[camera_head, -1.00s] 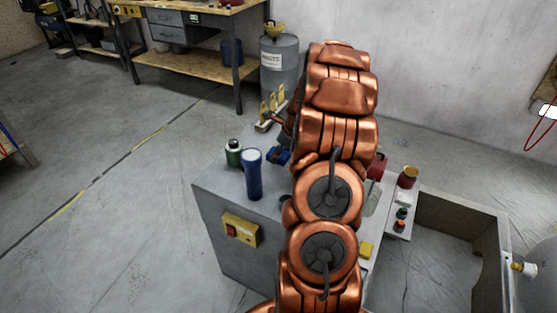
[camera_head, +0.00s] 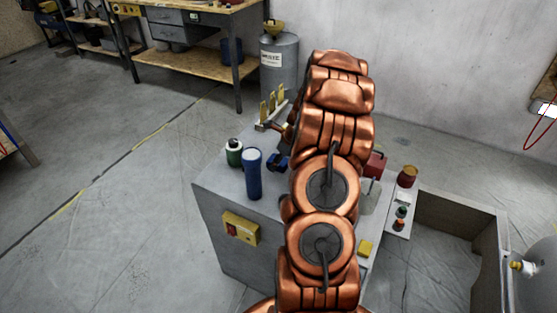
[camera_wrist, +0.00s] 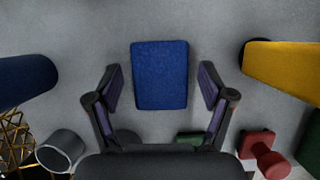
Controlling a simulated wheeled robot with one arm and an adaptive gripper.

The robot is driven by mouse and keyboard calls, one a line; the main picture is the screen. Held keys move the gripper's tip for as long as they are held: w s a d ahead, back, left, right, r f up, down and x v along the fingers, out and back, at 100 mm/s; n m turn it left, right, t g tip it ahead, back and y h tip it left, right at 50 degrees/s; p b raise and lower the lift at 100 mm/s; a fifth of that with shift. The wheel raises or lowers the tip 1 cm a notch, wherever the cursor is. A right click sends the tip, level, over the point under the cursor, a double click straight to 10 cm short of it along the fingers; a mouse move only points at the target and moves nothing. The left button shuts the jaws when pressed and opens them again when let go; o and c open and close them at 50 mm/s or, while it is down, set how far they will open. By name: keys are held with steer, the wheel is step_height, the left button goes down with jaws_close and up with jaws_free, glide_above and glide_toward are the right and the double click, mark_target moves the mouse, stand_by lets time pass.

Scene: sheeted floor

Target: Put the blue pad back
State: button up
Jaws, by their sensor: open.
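The blue pad (camera_wrist: 160,75) lies flat on the grey surface in the wrist view, upper middle, with its long side running up the picture. My gripper (camera_wrist: 160,88) is open, with one dark finger to the left of the pad and the other to the right. Gaps show between the fingers and the pad's sides. In the head view my arm hides the gripper, and I cannot pick out the pad for certain.
A dark blue cylinder (camera_head: 252,174) and a green bottle (camera_head: 234,153) stand at the worktop's left. The wrist view shows a yellow object (camera_wrist: 285,70) at right, a red object (camera_wrist: 264,152) and a grey cup (camera_wrist: 62,149). Yellow uprights (camera_head: 272,102) stand at the worktop's far edge.

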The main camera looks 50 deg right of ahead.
steer(key=b+v, duration=0.1)
steer(key=v, duration=1.1)
steer(key=shift+a+r, duration=0.1)
steer(key=shift+r, duration=0.05)
stand_by(0.6)
